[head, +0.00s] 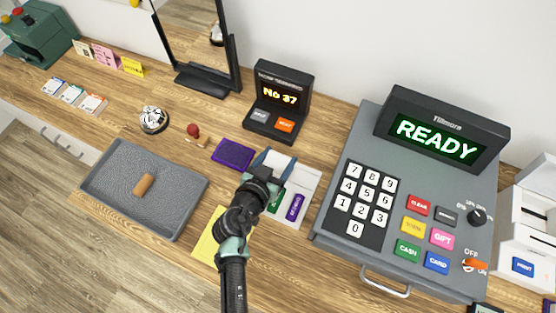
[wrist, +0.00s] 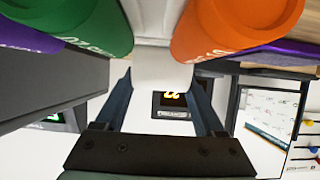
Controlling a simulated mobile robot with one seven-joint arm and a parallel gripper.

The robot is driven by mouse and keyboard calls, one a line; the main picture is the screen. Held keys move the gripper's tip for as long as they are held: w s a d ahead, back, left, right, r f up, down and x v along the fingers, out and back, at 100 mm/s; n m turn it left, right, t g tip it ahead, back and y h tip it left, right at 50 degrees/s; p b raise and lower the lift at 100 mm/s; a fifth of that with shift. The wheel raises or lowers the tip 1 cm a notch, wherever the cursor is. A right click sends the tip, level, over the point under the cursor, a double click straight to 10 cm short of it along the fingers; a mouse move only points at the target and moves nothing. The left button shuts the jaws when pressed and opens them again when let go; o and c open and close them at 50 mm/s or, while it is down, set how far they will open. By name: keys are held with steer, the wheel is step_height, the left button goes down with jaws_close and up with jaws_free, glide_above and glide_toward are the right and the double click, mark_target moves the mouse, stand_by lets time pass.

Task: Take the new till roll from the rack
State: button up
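A pale rack (head: 309,182) lies on the counter left of the till. It holds a green roll (head: 275,203) and a purple roll (head: 294,207), both with white lettering. In the wrist view the green roll (wrist: 112,28) and an orange roll (wrist: 235,22) loom close at the top, with the purple roll (wrist: 22,36) at the left edge. A pale surface shows between green and orange; I cannot tell whether it is a roll.
The big grey till (head: 337,218) stands right of the rack. A small display (head: 280,95) reading "No 37" stands behind. A purple pad (head: 232,154) and yellow sheet (head: 208,241) lie near my arm. A grey tray (head: 108,173) holds a brown cylinder (head: 143,185) at left.

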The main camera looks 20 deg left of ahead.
steer(key=c, duration=0.6)
steer(key=shift+r, duration=0.15)
